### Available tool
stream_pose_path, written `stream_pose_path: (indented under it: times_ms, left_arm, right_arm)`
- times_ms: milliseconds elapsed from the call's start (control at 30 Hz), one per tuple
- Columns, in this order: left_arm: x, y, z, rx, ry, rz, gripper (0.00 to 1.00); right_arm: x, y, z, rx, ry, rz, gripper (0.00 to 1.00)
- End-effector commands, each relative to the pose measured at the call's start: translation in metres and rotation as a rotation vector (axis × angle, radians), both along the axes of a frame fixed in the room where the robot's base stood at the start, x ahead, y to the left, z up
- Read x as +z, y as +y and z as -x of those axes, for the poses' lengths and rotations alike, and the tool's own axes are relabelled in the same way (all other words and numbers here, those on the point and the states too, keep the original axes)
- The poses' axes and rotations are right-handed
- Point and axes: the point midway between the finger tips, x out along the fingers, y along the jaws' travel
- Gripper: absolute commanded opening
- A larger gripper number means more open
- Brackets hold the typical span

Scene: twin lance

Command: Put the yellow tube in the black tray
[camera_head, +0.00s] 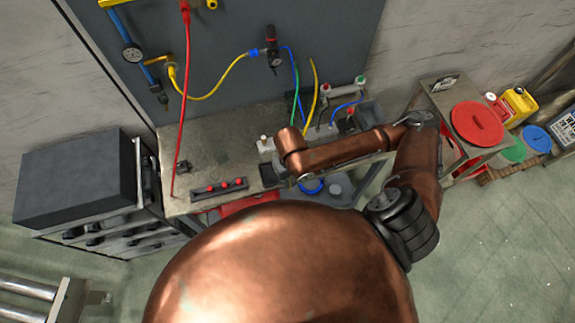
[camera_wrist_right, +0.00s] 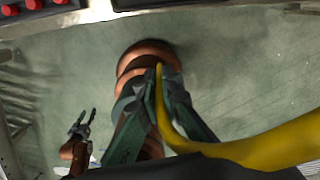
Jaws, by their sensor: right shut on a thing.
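A yellow tube (camera_wrist_right: 245,150) curves in from the right in the right wrist view, its end between the fingers of my right gripper (camera_wrist_right: 158,78). That gripper is shut on it. In the head view the right arm reaches over the bench's front edge, its gripper largely hidden by the arm. A yellow tube (camera_head: 313,85) also rises behind the arm; I cannot tell if it is the same one. A small black tray (camera_head: 268,175) is at the bench's front edge, left of the gripper. My left gripper (camera_wrist_right: 82,124), low and apart from the bench, looks open and empty.
The bench (camera_head: 220,140) carries a strip with red buttons (camera_head: 219,188). Blue and green hoses stand behind the arm. A red hose (camera_head: 182,90) hangs at the left. A black cabinet (camera_head: 75,180) stands left, and a red lid (camera_head: 477,123) lies right.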

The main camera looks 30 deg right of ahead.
Motion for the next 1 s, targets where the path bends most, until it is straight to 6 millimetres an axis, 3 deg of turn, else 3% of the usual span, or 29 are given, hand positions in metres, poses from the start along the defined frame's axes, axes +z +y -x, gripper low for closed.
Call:
stream_pose_path:
  times_ms: [100, 333, 867, 1000]
  left_arm:
    - [0.014, 0.0, 0.008, 0.001, 0.011, 0.0, 0.4]
    - [0.016, 0.0, 0.008, 0.001, 0.011, 0.0, 0.4]
    - [-0.067, 0.0, 0.001, -0.001, 0.003, 0.001, 0.4]
    - [-0.068, 0.0, 0.002, -0.001, 0.004, 0.0, 0.4]
  right_arm:
    - [0.007, 0.002, 0.013, 0.192, 0.003, 0.0, 0.0]
    - [0.005, 0.003, 0.019, 0.364, -0.001, 0.001, 0.0]
    - [-0.02, -0.017, -0.022, 0.37, -0.004, 0.004, 0.0]
    - [-0.028, -0.031, -0.048, 0.364, 0.002, 0.002, 0.0]
